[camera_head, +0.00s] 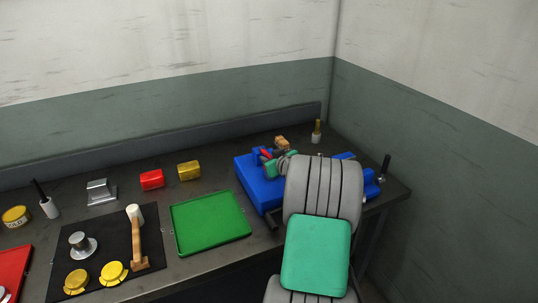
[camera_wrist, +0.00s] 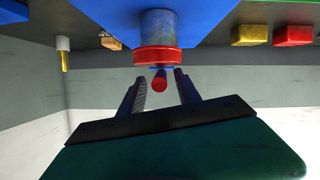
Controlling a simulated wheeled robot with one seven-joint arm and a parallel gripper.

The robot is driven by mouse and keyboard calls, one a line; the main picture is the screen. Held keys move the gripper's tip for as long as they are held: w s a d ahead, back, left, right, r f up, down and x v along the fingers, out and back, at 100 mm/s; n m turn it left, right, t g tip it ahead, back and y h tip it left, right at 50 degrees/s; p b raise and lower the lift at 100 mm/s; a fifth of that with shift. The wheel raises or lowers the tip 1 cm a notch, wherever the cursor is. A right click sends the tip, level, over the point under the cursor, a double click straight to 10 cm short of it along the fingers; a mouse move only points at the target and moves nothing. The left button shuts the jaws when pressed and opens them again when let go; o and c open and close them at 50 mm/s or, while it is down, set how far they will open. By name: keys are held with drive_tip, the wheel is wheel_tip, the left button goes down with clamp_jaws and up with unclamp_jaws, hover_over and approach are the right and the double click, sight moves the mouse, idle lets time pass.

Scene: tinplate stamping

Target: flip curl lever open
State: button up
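The blue machine (camera_head: 262,190) stands at the right end of the bench, partly hidden behind my arm. In the wrist view its blue body (camera_wrist: 170,12) fills the top, with a grey cylinder and a red collar (camera_wrist: 158,57) below it. A small round red knob (camera_wrist: 160,84) on a short dark stem sticks out under the collar; I cannot tell for sure whether it is the curl lever. My gripper (camera_wrist: 159,76) is open, one finger on each side of the knob, with gaps visible. In the head view a small red part (camera_head: 266,153) shows by the machine.
A green tray (camera_head: 210,222) lies left of the machine. A dark mat (camera_head: 100,240) holds a mallet (camera_head: 136,235) and yellow discs. Red (camera_head: 151,180) and yellow (camera_head: 189,171) blocks stand behind. A small brass-topped tool (camera_head: 317,131) is at the back corner. Walls close off the back and right.

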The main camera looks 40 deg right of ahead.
drive_tip(key=shift+x, duration=0.75)
drive_tip(key=shift+c, duration=0.4)
clamp_jaws()
idle(0.5)
